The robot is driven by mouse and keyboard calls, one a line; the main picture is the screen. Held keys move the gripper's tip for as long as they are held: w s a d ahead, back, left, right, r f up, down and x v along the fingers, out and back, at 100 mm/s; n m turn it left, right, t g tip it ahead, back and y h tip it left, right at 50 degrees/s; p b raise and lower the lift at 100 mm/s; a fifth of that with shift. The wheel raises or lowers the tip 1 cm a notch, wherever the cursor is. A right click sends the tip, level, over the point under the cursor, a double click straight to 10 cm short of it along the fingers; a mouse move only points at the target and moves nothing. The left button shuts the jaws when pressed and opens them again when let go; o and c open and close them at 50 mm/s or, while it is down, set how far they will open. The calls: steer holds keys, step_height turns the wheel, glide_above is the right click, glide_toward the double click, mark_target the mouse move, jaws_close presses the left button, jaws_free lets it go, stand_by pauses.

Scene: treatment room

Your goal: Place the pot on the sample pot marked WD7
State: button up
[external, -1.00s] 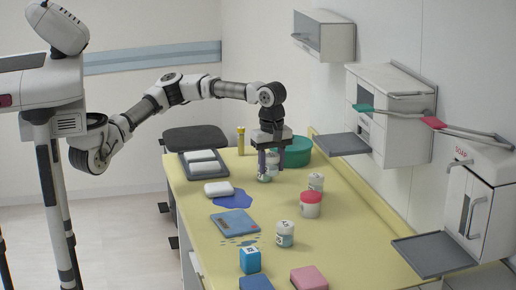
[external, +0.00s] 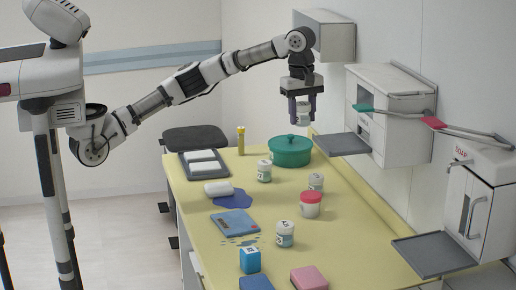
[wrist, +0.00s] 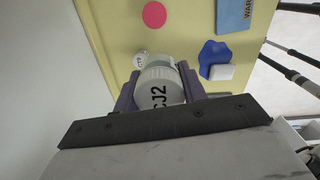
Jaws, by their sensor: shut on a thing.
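My gripper (external: 302,116) is shut on a white-lidded pot (external: 304,106), high above the far end of the yellow table. In the wrist view this pot (wrist: 160,88) sits between the purple fingers; its lid reads "CJ2", the first letter partly cut off. Several white-lidded sample pots stand upright on the table: one by the green pan (external: 264,171), one at the right (external: 316,182) and one nearer the front (external: 285,234). The wrist view shows a small pot (wrist: 140,60) just beyond the held one, its marking too small to read surely. I cannot make out WD7.
Wall cabinets (external: 397,115) flank the right.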

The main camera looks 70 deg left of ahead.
mark_target(311, 194)
steer(key=w+d+r+p, duration=0.1)
steer(key=w+d+p, duration=0.1)
steer(key=d, duration=0.2)
steer(key=f, duration=0.6)
steer(key=f+p, duration=0.1)
steer(key=f, duration=0.6)
steer(key=f+p, duration=0.1)
steer(key=f, duration=0.6)
steer(key=shift+s+d, duration=0.2)
steer(key=shift+d, duration=0.05)
steer(key=shift+f, duration=0.1)
steer(key=o, duration=1)
steer(key=shift+c, duration=0.2)
step_height(311, 194, up, 12)
steer(key=b, duration=0.3)
steer(key=shift+r, duration=0.2)
